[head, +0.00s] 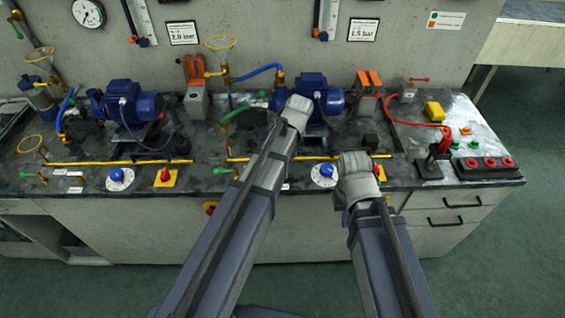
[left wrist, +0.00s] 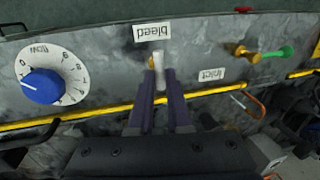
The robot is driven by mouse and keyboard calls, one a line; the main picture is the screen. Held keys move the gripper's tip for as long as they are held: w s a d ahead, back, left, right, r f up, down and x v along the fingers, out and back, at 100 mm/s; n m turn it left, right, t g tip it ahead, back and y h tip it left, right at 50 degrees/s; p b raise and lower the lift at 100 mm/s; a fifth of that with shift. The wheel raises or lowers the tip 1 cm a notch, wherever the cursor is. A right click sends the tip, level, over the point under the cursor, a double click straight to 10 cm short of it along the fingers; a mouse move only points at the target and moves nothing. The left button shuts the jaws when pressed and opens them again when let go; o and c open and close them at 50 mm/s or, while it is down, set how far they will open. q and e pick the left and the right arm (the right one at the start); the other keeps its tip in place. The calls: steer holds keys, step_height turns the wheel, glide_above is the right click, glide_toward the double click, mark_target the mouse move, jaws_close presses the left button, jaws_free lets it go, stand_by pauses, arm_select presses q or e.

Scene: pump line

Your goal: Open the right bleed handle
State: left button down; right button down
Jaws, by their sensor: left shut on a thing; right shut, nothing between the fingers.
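The right bleed handle (left wrist: 159,62) shows in the left wrist view as a short pale lever with a bit of brass beside it, just below the upside-down "bleed" label (left wrist: 153,31). My left gripper (left wrist: 159,82) is shut on the lever, its dark fingers on both sides. The lever points toward the label; its lower end is hidden between the fingers. In the head view my left forearm hides the handle and the left gripper. My right gripper (head: 357,163) is shut and empty above the bench front, right of the right blue flow dial (head: 325,172); its fingertips are hard to make out.
The blue flow dial (left wrist: 42,86) lies left of the handle in the left wrist view. An "inlet" label (left wrist: 212,75) and a green-handled brass valve (left wrist: 263,53) are to the right. A yellow pipe (left wrist: 215,88) runs close by. A blue pump (head: 322,98) stands behind my arms.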

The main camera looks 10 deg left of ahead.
arm_select(q)
steer(key=c, duration=0.9)
jaws_free()
steer(key=shift+o, duration=0.2)
steer(key=shift+r, duration=0.1)
step_height(320, 180, up, 7)
steer(key=d+p, duration=0.1)
steer(key=p, duration=0.6)
steer(key=shift+w+d+r+p, duration=0.2)
steer(key=shift+w+p, duration=0.05)
steer(key=shift+p, duration=0.1)
